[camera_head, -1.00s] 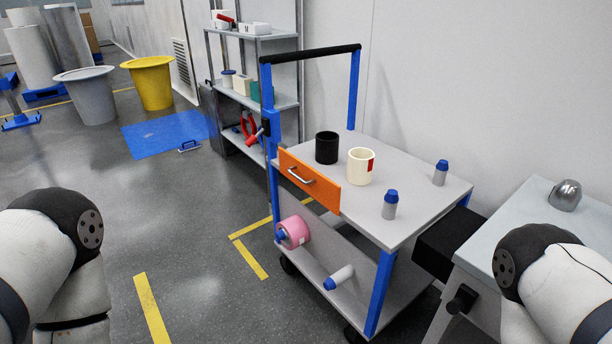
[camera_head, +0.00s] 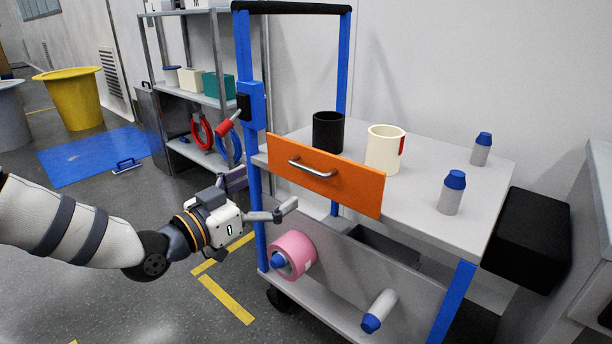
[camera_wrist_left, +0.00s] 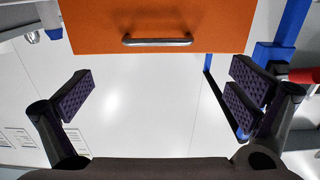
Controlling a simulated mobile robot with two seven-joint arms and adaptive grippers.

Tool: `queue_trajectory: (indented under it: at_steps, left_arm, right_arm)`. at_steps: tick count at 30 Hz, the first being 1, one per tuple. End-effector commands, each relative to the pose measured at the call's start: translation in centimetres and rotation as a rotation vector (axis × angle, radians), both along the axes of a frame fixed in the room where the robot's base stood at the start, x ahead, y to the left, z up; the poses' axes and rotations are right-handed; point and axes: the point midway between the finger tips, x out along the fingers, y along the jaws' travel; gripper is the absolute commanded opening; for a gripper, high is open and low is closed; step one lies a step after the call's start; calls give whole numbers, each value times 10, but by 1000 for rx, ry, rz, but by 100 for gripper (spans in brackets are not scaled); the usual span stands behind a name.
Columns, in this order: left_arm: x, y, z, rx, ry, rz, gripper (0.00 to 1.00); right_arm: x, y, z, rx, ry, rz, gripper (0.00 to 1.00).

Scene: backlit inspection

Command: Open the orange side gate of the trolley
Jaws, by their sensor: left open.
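The orange side gate (camera_head: 350,192) stands upright along the near edge of the trolley's top shelf (camera_head: 430,220). A silver bar handle (camera_head: 312,168) is fixed on its outer face. My left gripper (camera_head: 262,194) is open and empty, a little below and left of the handle in the head view. In the left wrist view, the gate (camera_wrist_left: 205,20) fills the top middle, with the handle (camera_wrist_left: 157,41) above the gap between the spread fingers (camera_wrist_left: 163,98). The handle is not between the finger pads. My right gripper is not in view.
A black cup (camera_head: 328,133), a cream mug (camera_head: 384,150) and two blue-capped bottles stand on the top shelf. A pink roll (camera_head: 297,252) is on the lower shelf. The blue trolley post (camera_head: 246,60) is close to my left gripper. A grey rack (camera_head: 215,98) stands behind.

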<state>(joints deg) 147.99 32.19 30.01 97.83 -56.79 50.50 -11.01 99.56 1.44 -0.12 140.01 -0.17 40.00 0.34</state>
Motion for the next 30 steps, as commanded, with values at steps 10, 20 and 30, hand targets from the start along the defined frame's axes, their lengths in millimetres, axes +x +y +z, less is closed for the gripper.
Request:
queue_trajectory:
  at_steps: [10,20,30]
  left_arm:
    - [67,-51,-7,-1,8,-2,100]
    - [89,-67,-2,-1,8,-1,100]
    - [89,-66,-2,-1,7,0,57]
  right_arm:
    - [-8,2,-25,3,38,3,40]
    - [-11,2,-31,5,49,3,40]
    - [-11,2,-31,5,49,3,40]
